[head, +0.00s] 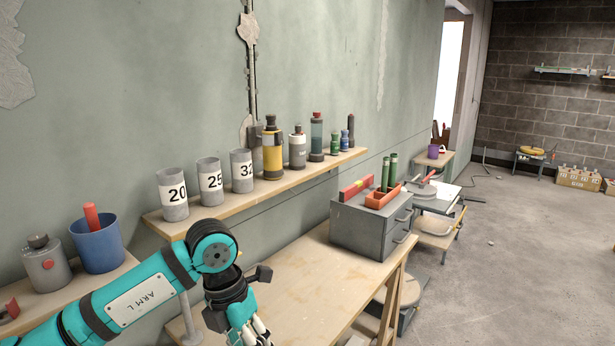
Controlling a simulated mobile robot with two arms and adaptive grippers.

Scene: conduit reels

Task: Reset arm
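My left arm, teal and black with a white "ARM L" plate, comes in from the lower left. It bends at a round joint in front of the wall shelf. My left gripper (251,334) points down at the bottom edge of the head view, over or in front of the wooden table's (318,290) left part. Its silvery fingers are partly cut off by the frame, so I cannot tell whether they are open or hold anything. My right gripper is not in view.
A wall shelf (225,203) behind the arm carries grey cups marked 20, 25 and 32, and several bottles. A blue cup (98,246) and a grey canister (46,265) stand at left. A grey drawer box (361,230) stands on the table. Open floor (520,260) lies at right.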

